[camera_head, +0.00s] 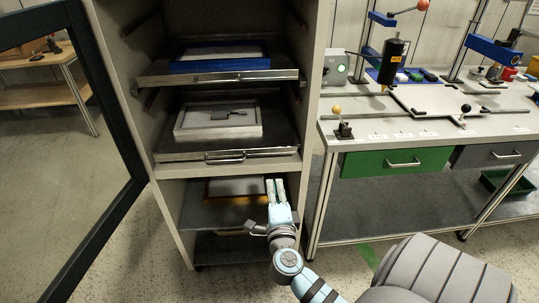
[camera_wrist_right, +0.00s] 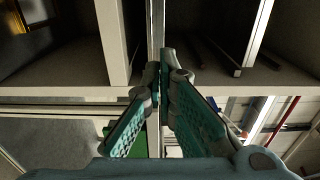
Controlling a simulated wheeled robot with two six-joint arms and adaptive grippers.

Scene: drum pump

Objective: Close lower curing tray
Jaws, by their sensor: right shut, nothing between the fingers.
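The lower curing tray (camera_head: 282,139) is a dark metal slide-out shelf in the cabinet, with a bar handle (camera_head: 225,156) on its front edge. It carries a grey frame (camera_head: 180,124) with a small dark part inside, and sticks out somewhat at the front. My right gripper (camera_head: 276,183) is shut and empty, just below the right part of the tray's front edge. It appears apart from the handle; whether it touches the cabinet is unclear. In the right wrist view its fingers (camera_wrist_right: 162,75) point at a pale vertical edge. My left gripper is out of view.
An upper tray (camera_head: 218,76) with a blue frame sits above. A lower compartment holds a brown-edged panel (camera_head: 235,187). The cabinet's open glass door (camera_head: 120,140) stands at left. A workbench (camera_head: 430,127) with a green drawer (camera_head: 395,162) stands at right.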

